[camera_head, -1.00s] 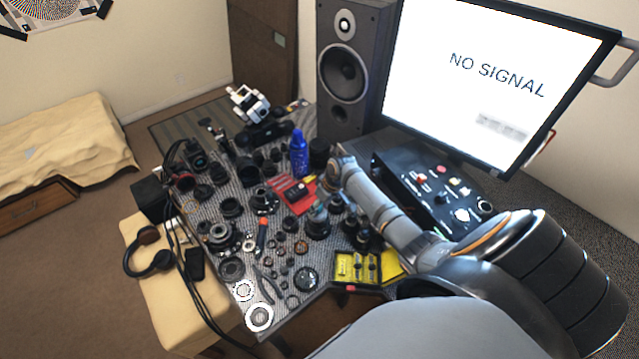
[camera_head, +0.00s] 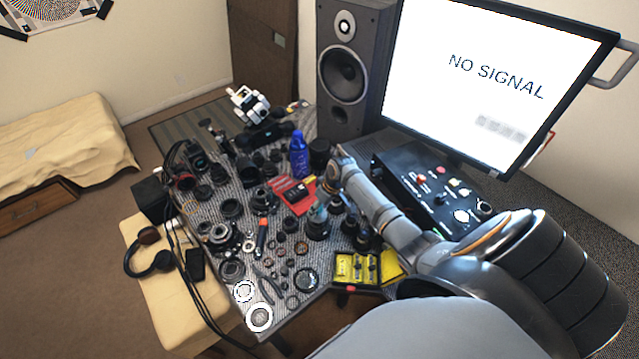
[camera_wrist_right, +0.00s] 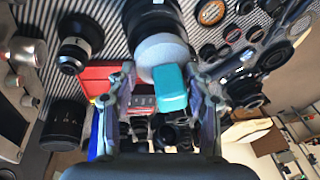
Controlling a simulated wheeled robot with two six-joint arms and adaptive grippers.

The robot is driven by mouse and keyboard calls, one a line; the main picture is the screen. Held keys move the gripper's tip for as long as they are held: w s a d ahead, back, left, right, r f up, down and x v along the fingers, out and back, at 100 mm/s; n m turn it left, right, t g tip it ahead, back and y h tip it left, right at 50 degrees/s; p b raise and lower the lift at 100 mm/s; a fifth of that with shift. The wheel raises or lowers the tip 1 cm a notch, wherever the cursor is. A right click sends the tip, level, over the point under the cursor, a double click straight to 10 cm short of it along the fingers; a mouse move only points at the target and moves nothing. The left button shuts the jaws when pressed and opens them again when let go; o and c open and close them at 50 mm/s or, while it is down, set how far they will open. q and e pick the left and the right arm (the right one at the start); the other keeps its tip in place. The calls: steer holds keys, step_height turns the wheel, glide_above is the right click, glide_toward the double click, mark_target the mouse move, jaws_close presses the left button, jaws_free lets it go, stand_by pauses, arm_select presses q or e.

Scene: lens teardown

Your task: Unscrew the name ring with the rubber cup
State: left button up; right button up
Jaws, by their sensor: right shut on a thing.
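My right gripper (camera_wrist_right: 162,78) is shut on the teal grip of the rubber cup (camera_wrist_right: 172,92). The cup's pale grey round end shows just beyond the grip, in front of a black lens (camera_wrist_right: 150,12). The lens stands upright on the striped mat, and it also shows in the head view (camera_head: 318,231). The teal grip shows there just above it (camera_head: 319,213). The cup appears to sit at the top of the lens; whether it presses on the name ring cannot be told. The name ring itself is hidden. My left gripper is out of view.
Several lens parts and rings crowd the mat around the lens. A red tray (camera_head: 293,197) and a blue bottle (camera_head: 298,157) stand close behind it. A yellow-lined case (camera_head: 357,268) lies at the front right, and a black control box (camera_head: 430,190) is at the right.

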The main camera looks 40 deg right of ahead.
steer(key=shift+f+b, duration=0.3)
steer(key=shift+f, duration=0.1)
stand_by(0.5)
